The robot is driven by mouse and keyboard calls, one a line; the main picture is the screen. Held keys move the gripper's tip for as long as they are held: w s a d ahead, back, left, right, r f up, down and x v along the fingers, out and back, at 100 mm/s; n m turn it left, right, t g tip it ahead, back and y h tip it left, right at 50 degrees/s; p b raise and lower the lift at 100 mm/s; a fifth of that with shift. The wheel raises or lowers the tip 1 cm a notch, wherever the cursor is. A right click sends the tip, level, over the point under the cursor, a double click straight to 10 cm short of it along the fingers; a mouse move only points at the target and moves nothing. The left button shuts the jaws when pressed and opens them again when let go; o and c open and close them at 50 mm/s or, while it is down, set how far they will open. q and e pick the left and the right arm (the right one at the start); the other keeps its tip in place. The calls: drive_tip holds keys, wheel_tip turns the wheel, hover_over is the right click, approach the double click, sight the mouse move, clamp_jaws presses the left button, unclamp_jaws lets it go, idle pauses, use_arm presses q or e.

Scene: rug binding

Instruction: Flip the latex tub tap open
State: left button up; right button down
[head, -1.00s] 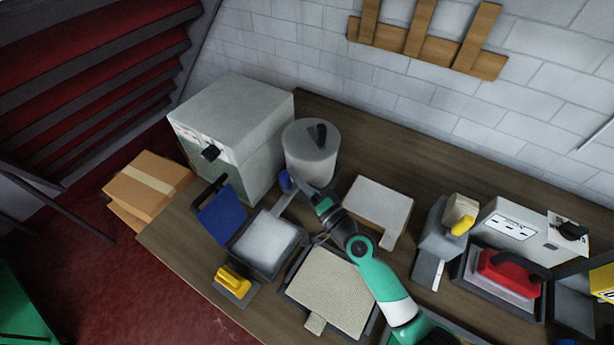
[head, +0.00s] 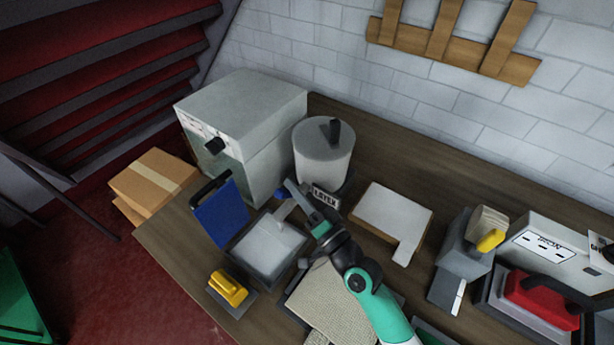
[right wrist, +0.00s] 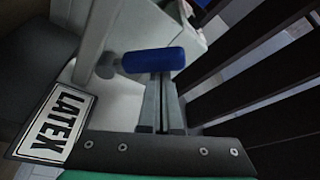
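The latex tub (head: 322,160) is a pale grey cylinder with a dark lid handle, standing at the back of the bench beside the big grey cabinet. Its LATEX label (head: 325,196) also shows in the right wrist view (right wrist: 57,122). The blue tap handle (right wrist: 152,61) lies crosswise over the fingertips of my right gripper (right wrist: 160,85) in the right wrist view, touching or very near them. The fingers look closed together. My left gripper is not in view.
A tray with white contents (head: 248,262) sits just below the gripper. A blue panel (head: 220,212) stands to its left and the grey cabinet (head: 240,130) behind. A yellow-handled tool (head: 229,290) lies near the front edge.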

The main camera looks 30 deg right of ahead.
drive_tip(key=shift+a+f, duration=0.1)
drive_tip(key=shift+f, duration=0.1)
idle(0.4)
drive_tip(key=shift+r, duration=0.1)
drive_tip(key=s+a+r+p, duration=0.4)
drive_tip(key=s+r+p, duration=0.9)
drive_tip(key=p, duration=0.9)
drive_tip(key=shift+s+a, duration=0.15)
drive_tip(key=shift+r, duration=0.1)
